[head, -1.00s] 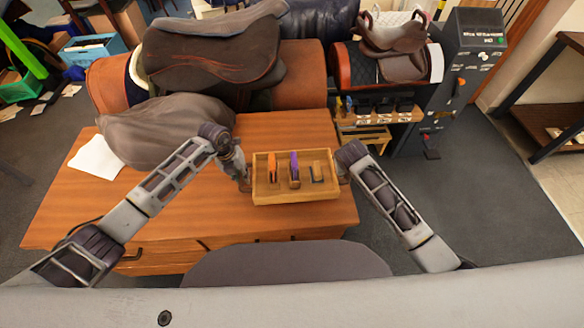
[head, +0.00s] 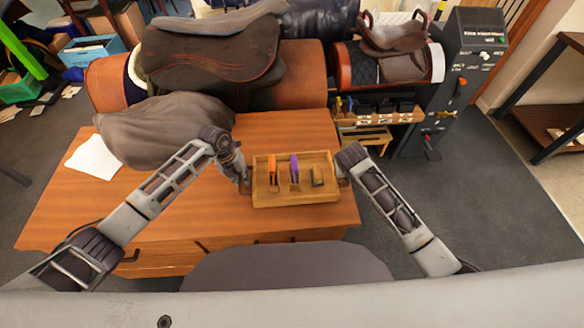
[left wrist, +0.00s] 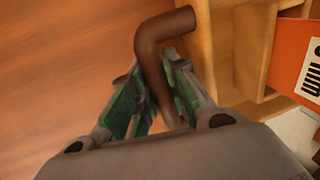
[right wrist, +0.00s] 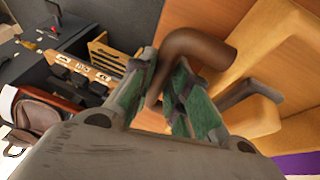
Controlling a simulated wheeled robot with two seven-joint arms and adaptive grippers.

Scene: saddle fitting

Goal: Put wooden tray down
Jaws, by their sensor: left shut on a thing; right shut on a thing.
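The wooden tray (head: 297,199) is between my two grippers at the front right part of the wooden table. It looks level and holds an orange item (head: 272,169), a purple item (head: 294,168) and a small brown block-like item (head: 317,176). My left gripper (head: 244,181) is shut on the tray's left brown handle (left wrist: 152,50). My right gripper (head: 342,178) is shut on the right brown handle (right wrist: 190,48). I cannot tell whether the tray's underside touches the tabletop.
The wooden table (head: 190,222) has bare top left of and behind the tray. A grey-brown covered saddle (head: 165,132) and white paper (head: 93,158) lie on its left. A dark chair back (head: 285,268) stands in front. A small wooden rack (head: 378,117) stands behind right.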

